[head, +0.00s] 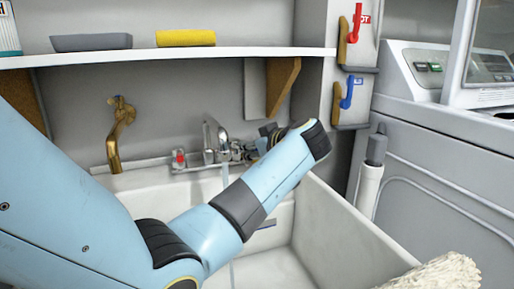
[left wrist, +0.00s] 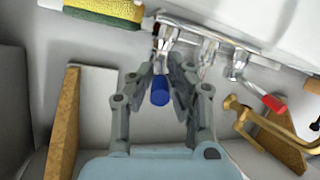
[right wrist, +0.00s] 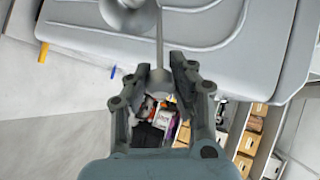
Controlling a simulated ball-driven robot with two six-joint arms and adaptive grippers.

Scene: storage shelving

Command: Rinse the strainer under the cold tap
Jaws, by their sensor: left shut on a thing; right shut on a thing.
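In the head view my left gripper (head: 251,147) is at the right end of the sink faucet, partly hidden by my left arm. In the left wrist view its fingers (left wrist: 165,72) are closed around the blue tap handle (left wrist: 160,91). A pale stream of water (head: 226,175) falls from the spout (head: 222,138) into the sink (head: 345,235). In the right wrist view my right gripper (right wrist: 166,72) is shut on the thin metal handle of what looks like the strainer (right wrist: 130,14), whose round part is cut off by the top edge. The strainer is not in the head view.
A red tap handle (head: 180,158) is at the faucet's left. A brass pipe (head: 118,135) is on the wall. A shelf (head: 190,54) with a sponge (head: 187,37) hangs above. Red and blue levers (head: 350,91) are on the right wall. A grey machine (head: 440,130) stands right.

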